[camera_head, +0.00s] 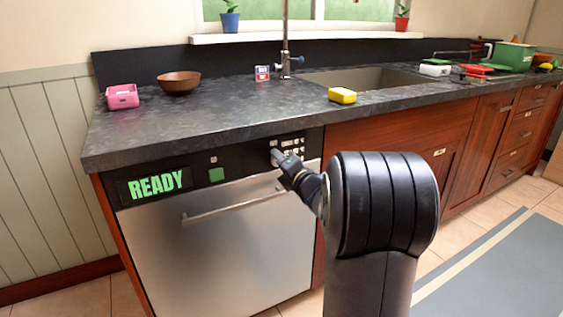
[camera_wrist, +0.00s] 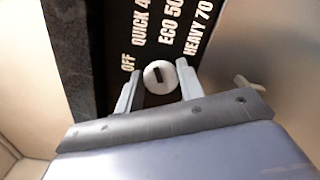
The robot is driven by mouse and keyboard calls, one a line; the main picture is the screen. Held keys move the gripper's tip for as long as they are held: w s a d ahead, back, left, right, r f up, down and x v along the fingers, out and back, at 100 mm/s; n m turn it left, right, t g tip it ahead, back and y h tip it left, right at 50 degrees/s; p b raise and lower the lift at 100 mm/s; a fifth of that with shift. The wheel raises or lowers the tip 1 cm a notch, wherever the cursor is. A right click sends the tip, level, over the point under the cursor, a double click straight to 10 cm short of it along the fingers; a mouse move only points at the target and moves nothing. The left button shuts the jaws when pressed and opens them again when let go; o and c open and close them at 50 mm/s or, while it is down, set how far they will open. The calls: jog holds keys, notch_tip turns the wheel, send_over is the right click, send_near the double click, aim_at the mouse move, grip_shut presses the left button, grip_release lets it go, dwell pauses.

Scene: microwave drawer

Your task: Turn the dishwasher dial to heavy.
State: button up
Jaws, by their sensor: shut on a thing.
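The dishwasher (camera_head: 215,245) has a steel door and a black control panel with a green "READY" display. In the wrist view its round white dial (camera_wrist: 165,84) has a short dark mark near its middle. Labels OFF, QUICK, ECO 50 and HEAVY 70 (camera_wrist: 199,30) run from left to right beyond the dial. I cannot tell for sure which label the mark points at. My gripper (camera_wrist: 158,84) has one finger on each side of the dial and is shut on it. In the head view my gripper (camera_head: 277,158) meets the panel's right part and hides the dial.
The door handle (camera_head: 235,207) sticks out below the panel. The dark countertop (camera_head: 225,118) overhangs above it, with a pink container (camera_head: 122,96), a brown bowl (camera_head: 179,82) and a yellow item (camera_head: 342,95). Wooden cabinets (camera_head: 400,135) stand to the right.

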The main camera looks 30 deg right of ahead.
jog(key=m+p, duration=0.1)
jog(key=m, duration=0.2)
jog(key=shift+m, duration=0.4)
jog(key=m+p, duration=0.1)
jog(key=m, duration=0.2)
jog(key=shift+f+m, duration=0.1)
jog(key=shift+m, duration=0.2)
jog(key=shift+f+m+p, duration=0.2)
jog(key=shift+m+p, duration=1.25)
jog(key=shift+m, duration=2.25)
jog(key=o, duration=1)
jog(key=shift+c, duration=0.2)
jog(key=shift+s, duration=0.1)
jog(key=s+p, duration=0.1)
jog(key=s, duration=0.9)
jog(key=shift+s+d, duration=0.2)
jog(key=shift+s, duration=0.15)
